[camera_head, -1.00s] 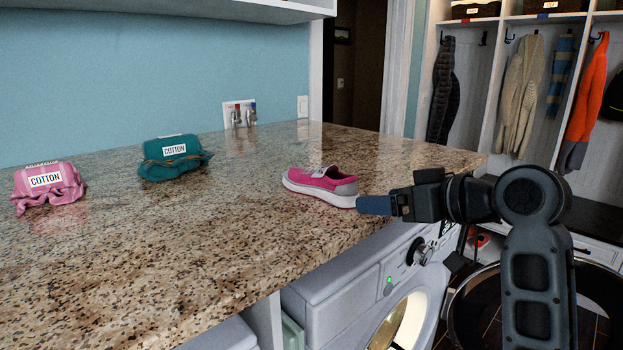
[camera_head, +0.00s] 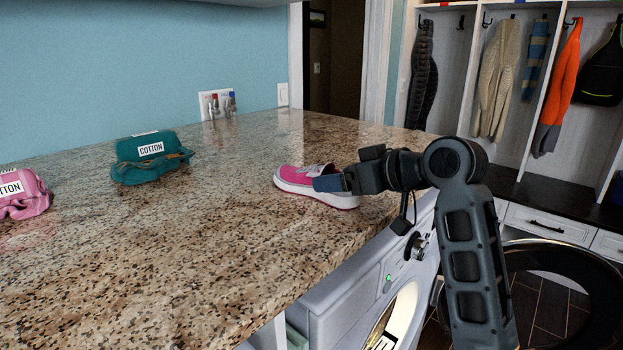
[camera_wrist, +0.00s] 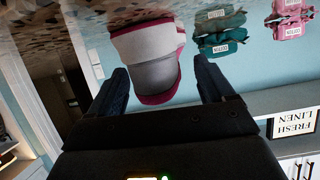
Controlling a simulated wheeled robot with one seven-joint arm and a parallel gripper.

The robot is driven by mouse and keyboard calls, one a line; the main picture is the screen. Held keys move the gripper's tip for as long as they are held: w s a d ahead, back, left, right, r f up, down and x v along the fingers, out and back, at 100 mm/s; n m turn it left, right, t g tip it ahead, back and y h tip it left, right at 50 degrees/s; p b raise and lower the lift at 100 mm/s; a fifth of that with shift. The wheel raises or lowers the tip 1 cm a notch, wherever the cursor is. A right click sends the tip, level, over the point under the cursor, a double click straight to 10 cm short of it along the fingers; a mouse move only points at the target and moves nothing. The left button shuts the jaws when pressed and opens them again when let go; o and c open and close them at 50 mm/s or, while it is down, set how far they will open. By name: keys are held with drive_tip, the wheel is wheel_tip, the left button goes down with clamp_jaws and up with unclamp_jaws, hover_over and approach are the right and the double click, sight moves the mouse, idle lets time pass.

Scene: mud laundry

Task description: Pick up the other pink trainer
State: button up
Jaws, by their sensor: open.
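A pink trainer (camera_head: 297,178) with a white sole and grey heel rests on the granite counter (camera_head: 200,230) near its right edge. My gripper (camera_head: 328,183) is at the trainer's right end, with its fingers overlapping that end in the head view. In the wrist view the trainer's heel (camera_wrist: 150,65) lies between the two open fingers, a little beyond and in line with the gap (camera_wrist: 160,88). I cannot tell whether either finger touches it. The trainer's far end is hidden in the wrist view.
A teal bundle labelled cotton (camera_head: 150,160) and a pink bundle (camera_head: 22,195) lie on the counter to the left. A washing machine (camera_head: 350,290) stands below the counter edge. Coats hang in cubbies (camera_head: 500,80) at the back right. The counter's front middle is clear.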

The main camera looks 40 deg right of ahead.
drive_tip(key=shift+w+f, duration=0.25)
drive_tip(key=shift+w, duration=0.45)
drive_tip(key=shift+c, duration=0.3)
drive_tip(key=c, duration=1.1)
drive_tip(key=shift+r, duration=0.1)
drive_tip(key=shift+c, duration=0.2)
